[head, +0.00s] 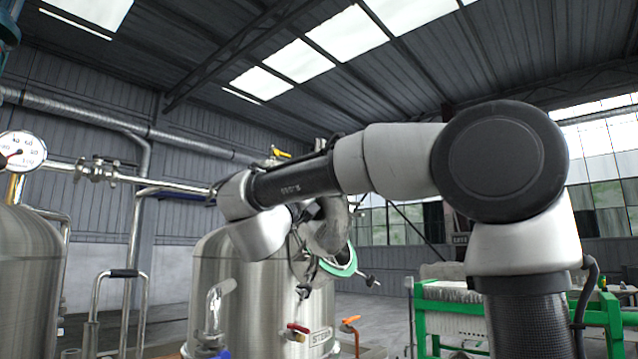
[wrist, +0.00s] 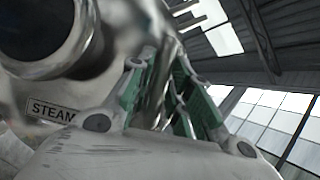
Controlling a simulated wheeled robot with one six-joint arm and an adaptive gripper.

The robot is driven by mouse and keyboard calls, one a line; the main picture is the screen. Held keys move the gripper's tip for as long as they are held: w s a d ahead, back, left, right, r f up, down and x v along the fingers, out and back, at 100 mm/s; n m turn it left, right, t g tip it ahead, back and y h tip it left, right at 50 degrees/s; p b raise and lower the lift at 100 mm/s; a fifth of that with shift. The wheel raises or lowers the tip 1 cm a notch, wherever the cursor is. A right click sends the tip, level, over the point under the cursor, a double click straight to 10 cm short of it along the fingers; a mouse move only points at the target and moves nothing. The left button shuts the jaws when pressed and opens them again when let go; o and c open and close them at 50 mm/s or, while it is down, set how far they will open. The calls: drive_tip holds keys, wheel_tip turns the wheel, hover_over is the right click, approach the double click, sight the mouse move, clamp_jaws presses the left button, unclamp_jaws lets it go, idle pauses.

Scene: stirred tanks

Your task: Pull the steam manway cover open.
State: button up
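The steam tank (head: 262,295) is a brushed steel vessel with a STEAM label (head: 319,336); the label (wrist: 50,111) also shows in the wrist view. In the wrist view a dark round opening (wrist: 40,22) with a steel collar is at the upper left. My gripper (wrist: 160,75) has its two green-padded fingers drawn together around a thin silver bar, apparently the cover's handle. In the head view the gripper (head: 308,272) is small against the tank front. The cover's exact angle is unclear.
A black-tipped clamp arm (head: 371,281) juts out right of the manway. Red (head: 298,328) and orange (head: 350,320) valve levers sit below it. Another tank (head: 25,275) with a gauge (head: 22,151) stands left. A green-framed rack (head: 455,300) stands right.

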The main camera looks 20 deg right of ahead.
drive_tip(key=v, duration=1.2)
idle(0.3)
